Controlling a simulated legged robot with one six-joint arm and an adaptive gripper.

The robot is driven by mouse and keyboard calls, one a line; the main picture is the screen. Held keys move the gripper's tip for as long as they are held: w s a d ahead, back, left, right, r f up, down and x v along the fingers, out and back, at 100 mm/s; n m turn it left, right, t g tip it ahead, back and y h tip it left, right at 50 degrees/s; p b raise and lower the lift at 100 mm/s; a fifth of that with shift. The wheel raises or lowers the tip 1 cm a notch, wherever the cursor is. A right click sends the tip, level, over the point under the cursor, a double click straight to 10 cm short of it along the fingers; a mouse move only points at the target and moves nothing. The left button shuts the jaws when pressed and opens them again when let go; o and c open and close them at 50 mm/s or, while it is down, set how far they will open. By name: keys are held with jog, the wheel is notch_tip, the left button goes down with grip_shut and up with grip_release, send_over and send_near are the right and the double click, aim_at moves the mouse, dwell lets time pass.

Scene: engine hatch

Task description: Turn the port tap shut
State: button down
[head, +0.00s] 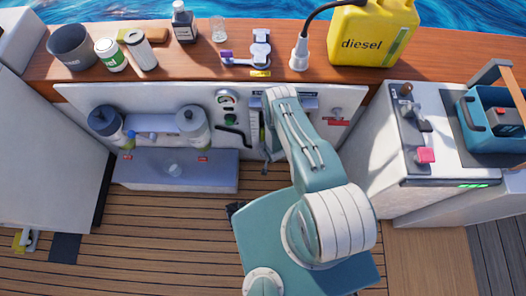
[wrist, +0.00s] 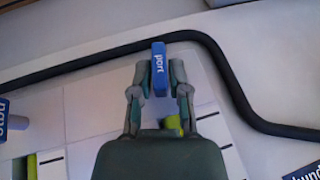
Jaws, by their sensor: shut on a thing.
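The port tap shows in the wrist view as a blue handle (wrist: 159,62) with "port" written along it. It stands lengthwise up the picture. My gripper (wrist: 159,84) has its two fingers closed on the handle, one on each side. A small lime-green piece (wrist: 174,122) shows below the handle, between the fingers, and the rest of the tap's body is hidden by my gripper. In the head view my arm reaches to the white panel (head: 345,100), and its links hide most of my gripper and the tap.
A black hose (wrist: 110,55) bends around the handle close by. Another blue handle (wrist: 12,122) with partly cut-off lettering is at the left edge. In the head view, two filter-like canisters (head: 193,127) stand left of my arm, and a diesel can (head: 372,35) stands on the wooden ledge.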

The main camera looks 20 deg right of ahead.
jog(key=shift+s+d+f+y, duration=0.1)
jog(key=shift+y, duration=0.2)
jog(key=shift+s+d+f+m+t+y, duration=0.1)
jog(key=shift+m+t+y, duration=0.3)
jog(key=shift+y, duration=0.65)
jog(key=shift+d+f+m+t+y, duration=0.15)
jog(key=shift+t+y, duration=0.35)
jog(key=shift+y, duration=0.55)
jog(key=shift+a+r, duration=0.1)
jog(key=c, duration=0.6)
grip_release()
jog(key=shift+r, duration=0.1)
jog(key=v, duration=1.1)
jog(key=shift+s+d+r, duration=0.1)
jog(key=shift+s+d, duration=0.2)
jog(key=shift+d, duration=0.1)
